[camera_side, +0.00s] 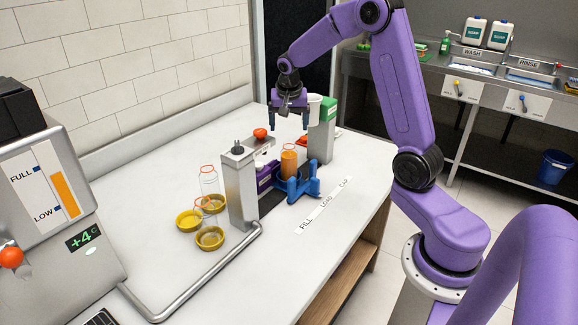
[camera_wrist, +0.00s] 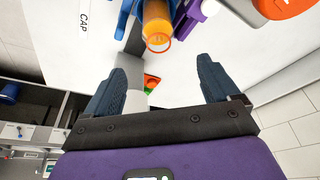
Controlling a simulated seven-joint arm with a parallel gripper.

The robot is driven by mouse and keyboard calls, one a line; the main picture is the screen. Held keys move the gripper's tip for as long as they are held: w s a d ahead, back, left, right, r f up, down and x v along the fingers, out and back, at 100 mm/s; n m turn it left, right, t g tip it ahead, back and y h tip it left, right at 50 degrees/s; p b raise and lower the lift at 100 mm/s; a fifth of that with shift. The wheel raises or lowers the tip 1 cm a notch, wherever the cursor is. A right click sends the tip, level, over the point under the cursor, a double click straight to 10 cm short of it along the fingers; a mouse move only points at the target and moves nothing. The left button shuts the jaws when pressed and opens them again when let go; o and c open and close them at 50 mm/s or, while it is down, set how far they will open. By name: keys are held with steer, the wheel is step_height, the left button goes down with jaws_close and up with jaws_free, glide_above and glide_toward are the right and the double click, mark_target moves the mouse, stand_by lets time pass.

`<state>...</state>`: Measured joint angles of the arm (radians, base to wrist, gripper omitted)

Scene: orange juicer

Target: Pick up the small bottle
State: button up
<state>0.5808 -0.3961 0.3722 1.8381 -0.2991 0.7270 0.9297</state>
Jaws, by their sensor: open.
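A small bottle filled with orange juice (camera_side: 289,162) stands upright in a blue holder (camera_side: 301,186) on the counter. In the wrist view the bottle (camera_wrist: 157,20) is at the top centre, its orange rim facing the camera. A clear, empty-looking bottle with an orange rim (camera_side: 209,181) stands further left by the yellow rings; a second orange rim shows just below it. My gripper (camera_side: 290,116) is open with nothing between its fingers, above and apart from the juice bottle. In the wrist view my gripper (camera_wrist: 161,72) has its fingers spread wide, short of the bottle.
A grey post with a pipe (camera_side: 240,190) stands left of the holder. A grey and green box (camera_side: 322,140) stands behind right, near a white cup (camera_side: 314,106). Yellow rings (camera_side: 209,239) lie at left. The counter's front strip with FILL, LOAD, CAP labels (camera_side: 323,206) is clear.

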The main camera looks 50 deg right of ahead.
mark_target(289, 151)
steer(key=x, duration=0.7)
steer(key=shift+x, duration=2.75)
steer(key=shift+s, duration=0.15)
jaws_close()
steer(key=shift+r, duration=0.1)
